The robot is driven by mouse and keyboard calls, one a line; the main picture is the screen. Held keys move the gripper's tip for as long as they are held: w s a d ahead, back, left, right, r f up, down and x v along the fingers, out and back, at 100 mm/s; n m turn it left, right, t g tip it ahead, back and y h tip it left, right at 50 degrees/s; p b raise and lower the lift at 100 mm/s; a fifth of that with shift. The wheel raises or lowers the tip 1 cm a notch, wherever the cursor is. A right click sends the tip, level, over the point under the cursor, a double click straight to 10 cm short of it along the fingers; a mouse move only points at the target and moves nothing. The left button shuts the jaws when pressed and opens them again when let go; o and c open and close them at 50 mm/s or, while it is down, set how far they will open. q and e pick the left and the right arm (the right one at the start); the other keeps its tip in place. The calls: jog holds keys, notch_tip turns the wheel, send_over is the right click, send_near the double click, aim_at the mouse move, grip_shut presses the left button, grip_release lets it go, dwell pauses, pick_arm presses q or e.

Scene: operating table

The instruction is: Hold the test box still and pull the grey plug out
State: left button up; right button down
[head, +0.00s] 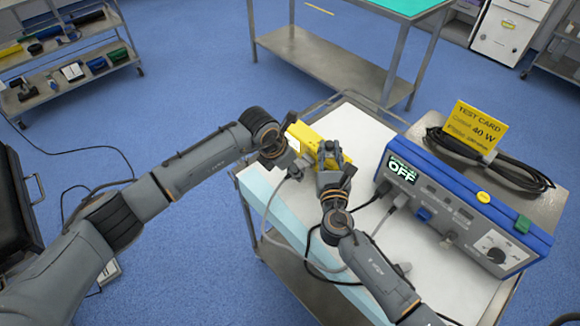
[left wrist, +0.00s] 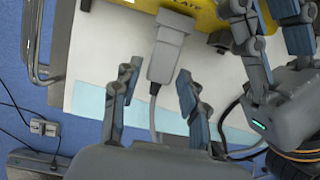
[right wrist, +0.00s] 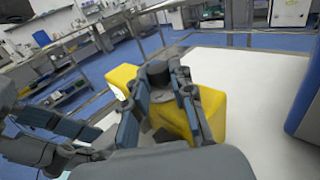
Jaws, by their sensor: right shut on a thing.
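The yellow test box (head: 308,136) sits on the white top of the cart. The grey plug (left wrist: 170,48) is at its near side in the left wrist view, with a cable trailing down; it also shows small in the head view (head: 296,171). My left gripper (left wrist: 158,82) is open, its fingers apart on either side of the plug's cable end, not visibly touching it. My right gripper (head: 331,156) is shut on the test box from above; in the right wrist view (right wrist: 161,80) its fingers flank a dark round part, with the yellow body (right wrist: 208,112) behind.
Cables run across the cart's near side. The white top (head: 362,130) is bare behind the box.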

pick_arm(q)
grip_shut()
jog(key=shift+c, duration=1.4)
grip_release()
grip_shut()
jog(key=shift+r+y, duration=0.2)
jog(key=shift+y, duration=0.1)
jog(key=shift+s+a+f, duration=0.1)
jog(key=shift+s+a, duration=0.1)
jog(key=shift+a, duration=0.5)
pick_arm(e)
jog(key=shift+d, duration=0.2)
pick_arm(q)
jog(key=shift+s+a, duration=0.2)
jog(key=shift+s, duration=0.25)
pick_arm(e)
jog(key=shift+a, duration=0.2)
pick_arm(q)
jog(key=shift+s+a, duration=0.1)
jog(key=shift+s+a, duration=0.25)
